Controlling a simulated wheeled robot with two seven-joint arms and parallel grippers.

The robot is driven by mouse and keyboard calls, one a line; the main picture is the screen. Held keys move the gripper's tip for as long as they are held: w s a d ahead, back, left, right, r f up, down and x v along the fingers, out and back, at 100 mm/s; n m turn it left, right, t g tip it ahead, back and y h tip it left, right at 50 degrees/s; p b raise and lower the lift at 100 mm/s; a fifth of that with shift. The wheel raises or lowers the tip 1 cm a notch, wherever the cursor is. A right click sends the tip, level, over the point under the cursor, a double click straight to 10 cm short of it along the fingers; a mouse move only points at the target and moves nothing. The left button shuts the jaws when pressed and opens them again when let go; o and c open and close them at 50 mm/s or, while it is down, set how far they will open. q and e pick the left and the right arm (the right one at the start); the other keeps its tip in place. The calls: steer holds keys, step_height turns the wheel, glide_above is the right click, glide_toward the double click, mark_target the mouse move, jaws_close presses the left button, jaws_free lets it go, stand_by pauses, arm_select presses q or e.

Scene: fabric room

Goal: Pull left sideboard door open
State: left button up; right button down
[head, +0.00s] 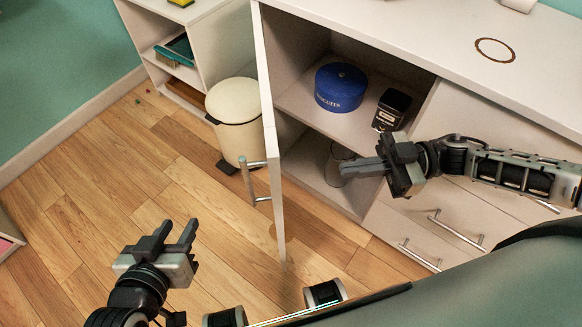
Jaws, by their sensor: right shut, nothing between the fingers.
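The left sideboard door (271,150) stands swung open, seen nearly edge-on. Its bar handle (248,183) is on the door's left face. My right gripper (345,169) is shut and empty in front of the open compartment, to the right of the door; its fingers point left towards the door's inner side. They look apart from the door. My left gripper (176,233) is open and empty over the floor, lower left of the door and clear of the handle.
Inside the sideboard (430,30), a blue biscuit tin (340,87) and a dark canister (391,109) stand on the upper shelf. A glass-like vessel (338,160) is below, partly hidden. A cream pedal bin (236,118) stands left of the door. Wooden floor (110,190) is mostly clear.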

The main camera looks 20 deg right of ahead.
steer(key=w+a+f+b, duration=0.2)
steer(key=a+f, duration=0.1)
steer(key=a, duration=0.7)
steer(key=shift+w, duration=0.2)
